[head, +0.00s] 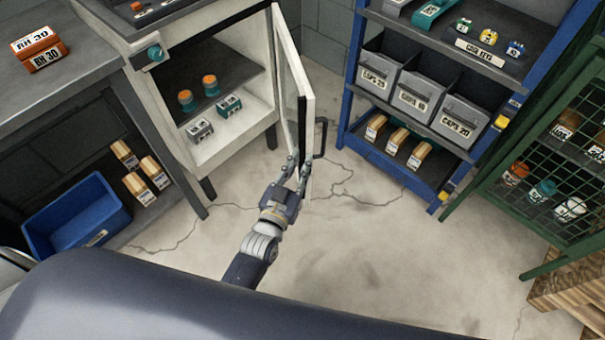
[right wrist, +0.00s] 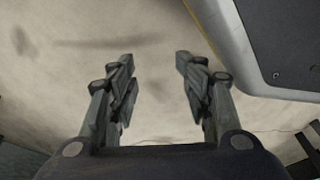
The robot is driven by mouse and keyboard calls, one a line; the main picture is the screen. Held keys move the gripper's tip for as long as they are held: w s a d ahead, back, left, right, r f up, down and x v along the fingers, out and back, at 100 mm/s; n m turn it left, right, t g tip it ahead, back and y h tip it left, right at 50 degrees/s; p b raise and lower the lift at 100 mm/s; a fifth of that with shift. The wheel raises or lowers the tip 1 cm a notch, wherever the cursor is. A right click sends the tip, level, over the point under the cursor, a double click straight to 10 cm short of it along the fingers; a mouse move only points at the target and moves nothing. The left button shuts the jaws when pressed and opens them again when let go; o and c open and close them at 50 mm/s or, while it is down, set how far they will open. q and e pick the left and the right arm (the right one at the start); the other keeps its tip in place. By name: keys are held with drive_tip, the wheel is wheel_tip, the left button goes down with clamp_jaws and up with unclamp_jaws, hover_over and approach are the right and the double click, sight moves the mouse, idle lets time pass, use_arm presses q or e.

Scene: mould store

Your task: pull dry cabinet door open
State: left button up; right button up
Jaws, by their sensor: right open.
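The dry cabinet (head: 213,149) is white and stands at the upper left in the head view, with jars and small boxes on its shelves. Its glazed door (head: 309,90) stands swung out from the cabinet's right side, so the inside shows. A dark bar handle (head: 321,138) is on the door's outer face. My left gripper (head: 298,168) is at the lower free edge of the door, a finger on each side of it, apart from the handle. Whether the fingers press on the door is unclear. My right gripper (right wrist: 155,85) is open and empty above the floor in the right wrist view.
A blue rack (head: 348,80) with grey bins stands right of the door, and a green mesh cage (head: 545,150) stands at far right. A grey bench (head: 85,70) with a blue crate (head: 75,212) is at left. The cracked floor (head: 370,240) between is clear.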

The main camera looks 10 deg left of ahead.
use_arm(q)
drive_tip(key=s, duration=0.1)
drive_tip(key=s+d+p, duration=0.1)
drive_tip(key=s, duration=0.1)
drive_tip(key=shift+s+d+r, duration=0.1)
drive_tip(key=shift+d+r, duration=0.05)
drive_tip(key=shift+d, duration=0.05)
use_arm(e)
drive_tip(key=shift+g, duration=0.3)
drive_tip(key=s+f, duration=0.2)
drive_tip(key=s, duration=0.2)
drive_tip(key=shift+s+d+f, duration=0.3)
drive_tip(key=shift+f, duration=0.1)
use_arm(q)
drive_tip(key=shift+p, duration=0.3)
use_arm(e)
drive_tip(key=shift+w+r, duration=0.1)
drive_tip(key=shift+w, duration=0.1)
drive_tip(key=shift+f, duration=0.2)
use_arm(q)
drive_tip(key=s+a, duration=0.1)
drive_tip(key=s, duration=0.7)
use_arm(e)
drive_tip(key=shift+s+d+f, duration=0.1)
drive_tip(key=shift+s+d, duration=0.05)
drive_tip(key=shift+s, duration=0.45)
